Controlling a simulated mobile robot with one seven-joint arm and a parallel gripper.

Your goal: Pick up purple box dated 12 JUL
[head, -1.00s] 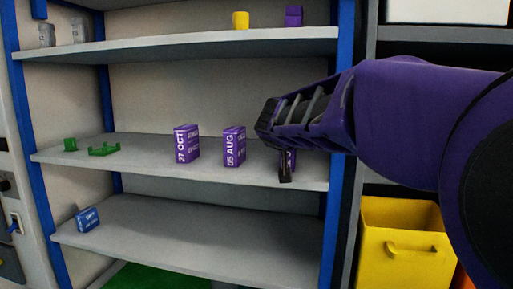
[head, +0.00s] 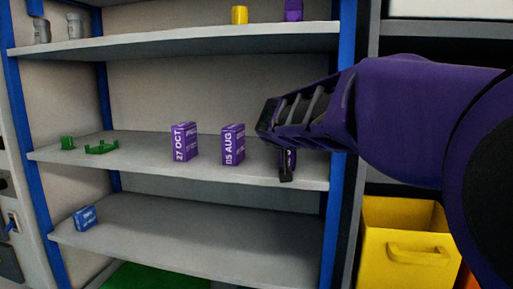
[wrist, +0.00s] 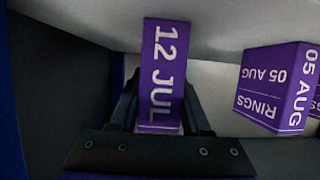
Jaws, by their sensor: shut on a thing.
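The purple box dated 12 JUL (wrist: 162,75) is in the middle of the wrist view, between the fingers of my gripper (wrist: 160,115). My gripper is shut on it. In the head view my gripper (head: 278,150) is at the right end of the middle shelf and hides most of this box; only a purple sliver (head: 290,160) shows beside a finger. A purple box dated 05 AUG (head: 233,145) stands just left of my gripper and also shows at the right of the wrist view (wrist: 275,88). A purple box dated 27 OCT (head: 184,142) stands further left.
The middle shelf (head: 135,165) also holds green pieces (head: 100,147) at its left. A blue box (head: 85,217) lies on the lower shelf. The upper shelf holds a yellow item (head: 239,15) and a purple item (head: 293,10). A blue post (head: 336,200) is close right of my gripper. A yellow bin (head: 405,240) is lower right.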

